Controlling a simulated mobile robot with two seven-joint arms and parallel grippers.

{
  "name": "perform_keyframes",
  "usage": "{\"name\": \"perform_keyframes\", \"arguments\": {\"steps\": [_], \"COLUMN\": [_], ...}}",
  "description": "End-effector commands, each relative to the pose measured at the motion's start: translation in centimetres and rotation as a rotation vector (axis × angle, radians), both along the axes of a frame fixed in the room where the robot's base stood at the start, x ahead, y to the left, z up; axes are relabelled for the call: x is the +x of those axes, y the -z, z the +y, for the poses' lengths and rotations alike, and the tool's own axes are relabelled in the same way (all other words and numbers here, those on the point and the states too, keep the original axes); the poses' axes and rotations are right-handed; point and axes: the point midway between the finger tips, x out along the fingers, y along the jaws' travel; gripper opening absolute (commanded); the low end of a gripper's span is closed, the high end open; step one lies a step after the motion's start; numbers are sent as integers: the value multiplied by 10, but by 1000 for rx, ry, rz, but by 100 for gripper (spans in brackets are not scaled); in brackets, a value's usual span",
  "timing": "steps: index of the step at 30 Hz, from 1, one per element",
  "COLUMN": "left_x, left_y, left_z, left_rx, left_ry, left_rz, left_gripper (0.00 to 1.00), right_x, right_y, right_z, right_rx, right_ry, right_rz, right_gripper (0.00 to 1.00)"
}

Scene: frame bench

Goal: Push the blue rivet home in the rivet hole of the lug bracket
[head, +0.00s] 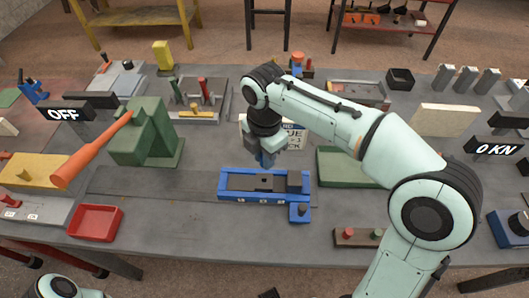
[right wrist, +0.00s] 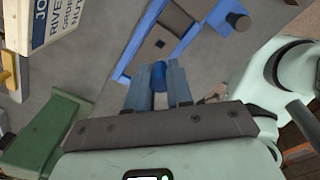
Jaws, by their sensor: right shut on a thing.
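My right gripper (head: 266,161) is shut on the blue rivet, above the rear side of a blue fixture (head: 224,193). In the right wrist view the blue rivet (right wrist: 159,76) stands between the two fingers of the right gripper (right wrist: 159,88). A dark plate, which looks like the lug bracket (head: 241,183), lies in the fixture. It also shows in the right wrist view (right wrist: 151,57), with a small dark square mark, perhaps the rivet hole (right wrist: 160,43). The rivet appears apart from the plate. My left gripper is out of view.
A red tray (head: 95,222) lies front left. A green tray (head: 340,180) is right of the fixture. A job card (head: 296,137) stands behind the gripper.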

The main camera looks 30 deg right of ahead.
Motion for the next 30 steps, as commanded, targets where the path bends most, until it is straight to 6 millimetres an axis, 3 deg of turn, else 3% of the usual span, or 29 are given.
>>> {"name": "perform_keyframes", "arguments": {"steps": [13, 30], "left_x": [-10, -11], "left_y": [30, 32], "left_z": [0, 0], "left_rx": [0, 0], "left_ry": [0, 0], "left_rz": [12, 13], "left_gripper": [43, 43], "right_x": [0, 0], "right_y": [44, 49], "right_z": [0, 0], "right_rx": [0, 0], "right_ry": [0, 0], "right_rz": [1, 0], "right_gripper": [0, 0]}}
